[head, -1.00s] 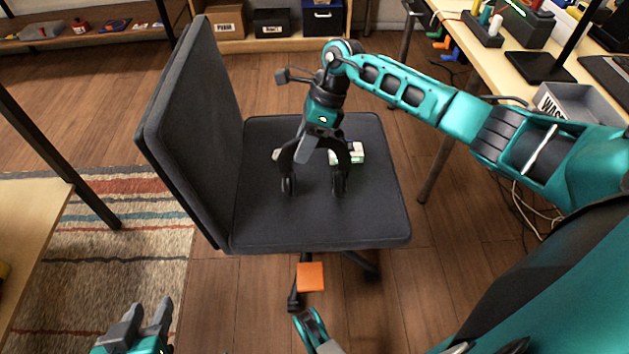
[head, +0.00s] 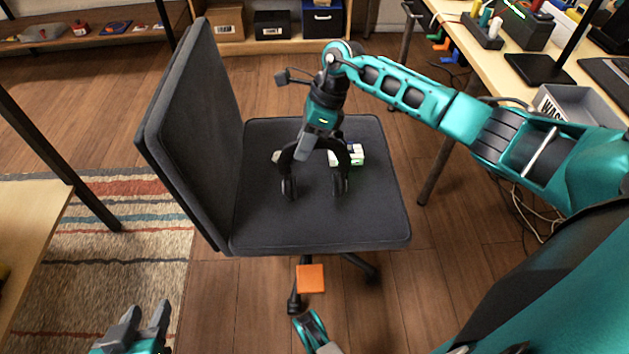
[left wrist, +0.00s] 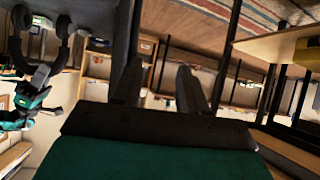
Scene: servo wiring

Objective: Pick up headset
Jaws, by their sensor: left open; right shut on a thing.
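The black headset (head: 341,182) is over the seat of the dark grey chair (head: 264,216) in the head view, its band up and its two ear cups hanging down. My right gripper (head: 303,152) is shut on its band from above. I cannot tell whether the ear cups still touch the seat. The headset also shows in the left wrist view (left wrist: 72,25), at the upper left. My left gripper (head: 146,318) is open and empty at the bottom left of the head view, away from the chair; its fingers show in the left wrist view (left wrist: 158,85).
A white and green item (head: 352,157) lies on the seat behind the headset. A desk (head: 456,70) with a grey bin (head: 578,104) stands on the right. A wooden table (head: 28,215) is at the left edge. An orange square (head: 310,278) lies below the chair's front.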

